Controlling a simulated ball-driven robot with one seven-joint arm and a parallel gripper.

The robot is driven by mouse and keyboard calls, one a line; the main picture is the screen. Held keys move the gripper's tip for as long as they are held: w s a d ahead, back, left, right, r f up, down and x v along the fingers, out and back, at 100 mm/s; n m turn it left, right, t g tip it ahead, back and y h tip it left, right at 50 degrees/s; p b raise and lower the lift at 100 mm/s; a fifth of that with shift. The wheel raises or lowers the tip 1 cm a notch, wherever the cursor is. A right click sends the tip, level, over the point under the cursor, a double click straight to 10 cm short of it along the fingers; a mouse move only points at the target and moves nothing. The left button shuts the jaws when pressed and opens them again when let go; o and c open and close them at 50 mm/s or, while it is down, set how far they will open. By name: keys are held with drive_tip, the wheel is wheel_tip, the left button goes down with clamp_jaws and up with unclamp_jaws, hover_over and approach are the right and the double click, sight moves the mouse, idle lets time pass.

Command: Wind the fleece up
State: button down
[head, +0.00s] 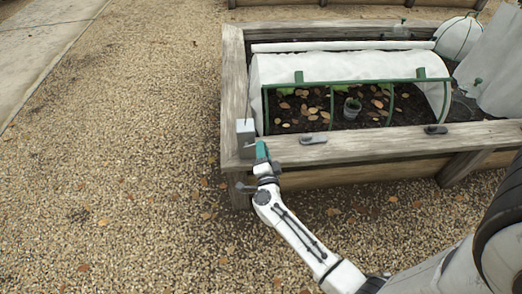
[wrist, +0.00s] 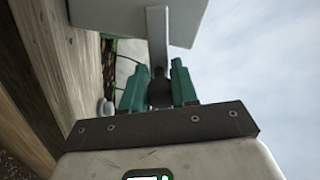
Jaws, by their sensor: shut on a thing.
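The white fleece (head: 345,67) drapes over green hoops (head: 355,84) in the raised bed. Its near side is lifted, showing soil beneath. A white roll (head: 340,46) lies along its back edge. A grey box (head: 245,138) stands at the bed's near left corner. In the wrist view, the grey box (wrist: 130,12) has a grey arm (wrist: 157,40) ending in a dark knob (wrist: 158,92). My gripper (head: 262,150) is at this corner, beside the box. In the wrist view, my gripper's green fingers (wrist: 158,80) are shut on the knob, one on each side.
The wooden bed frame (head: 360,143) runs close beside my arm, with dark clips (head: 314,140) on its top. A small pot (head: 352,108) stands among leaves on the soil. Another white cover (head: 497,67) is at right. The gravel (head: 110,170) at left is open.

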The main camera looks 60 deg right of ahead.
drive_tip(key=shift+w+a+f+m+g+h+b, duration=0.15)
drive_tip(key=shift+w+a+f+m+b, duration=0.25)
drive_tip(key=shift+f+m+b, duration=1.7)
drive_tip(key=shift+w+a+f+m+g+h+b, duration=0.2)
drive_tip(key=shift+w+m+b, duration=0.45)
drive_tip(key=shift+m, duration=3.05)
drive_tip(key=shift+w+a+f+m+g+y+b, duration=0.2)
drive_tip(key=shift+a+f+m+b, duration=0.25)
drive_tip(key=shift+f+m+b, duration=1.7)
wheel_tip(320, 180, up, 2)
drive_tip(key=shift+w+r+m+p, duration=0.15)
drive_tip(key=shift+m+p, duration=0.4)
drive_tip(key=shift+m, duration=0.3)
drive_tip(key=c, duration=0.9)
unclamp_jaws()
drive_tip(key=p+v, duration=0.2)
drive_tip(key=v, duration=0.9)
